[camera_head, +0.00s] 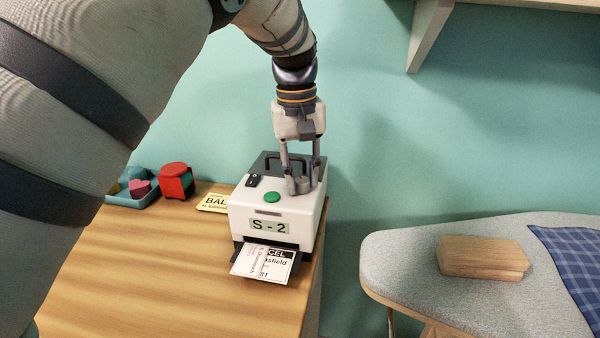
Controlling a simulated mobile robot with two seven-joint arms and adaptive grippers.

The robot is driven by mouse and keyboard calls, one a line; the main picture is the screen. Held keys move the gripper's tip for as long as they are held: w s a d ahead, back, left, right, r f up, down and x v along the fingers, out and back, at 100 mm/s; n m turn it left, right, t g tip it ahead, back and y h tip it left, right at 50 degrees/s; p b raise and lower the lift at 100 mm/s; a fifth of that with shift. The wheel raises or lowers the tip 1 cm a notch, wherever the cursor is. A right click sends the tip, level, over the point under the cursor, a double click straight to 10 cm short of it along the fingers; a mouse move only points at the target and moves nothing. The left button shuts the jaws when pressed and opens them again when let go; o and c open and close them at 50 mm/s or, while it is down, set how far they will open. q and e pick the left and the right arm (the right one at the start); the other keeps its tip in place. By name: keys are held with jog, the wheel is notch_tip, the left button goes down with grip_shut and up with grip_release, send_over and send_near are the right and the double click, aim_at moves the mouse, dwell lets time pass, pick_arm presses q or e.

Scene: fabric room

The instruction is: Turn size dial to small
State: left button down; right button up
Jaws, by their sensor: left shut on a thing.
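A white box-shaped machine (247,212) with a dark top and carry handle stands on the wooden table. Its front bears an "S-2" label, and a printed card (262,264) sticks out of a dark slot below. On top are a green button (272,197) and a black switch (253,181). My left gripper (302,184) points down at the right side of the top. Its fingers are shut on a small grey dial (304,187), which they partly hide. The dial's setting cannot be read. My right gripper is not in view.
A yellow card (213,203), a red container (175,181) and a blue tray (148,199) of coloured pieces lie left of the machine. A grey ironing board (410,262) with a wooden block (484,257) and blue checked cloth (572,252) stands right. The table front is clear.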

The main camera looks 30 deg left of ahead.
aim_at(298, 181)
pick_arm(q)
jog(key=shift+n, duration=1)
jog(key=c, duration=1.3)
grip_release()
notch_tip(298, 181, up, 12)
jog(key=shift+s+a, duration=0.25)
jog(key=shift+s, duration=0.05)
jog(key=shift+f, duration=0.1)
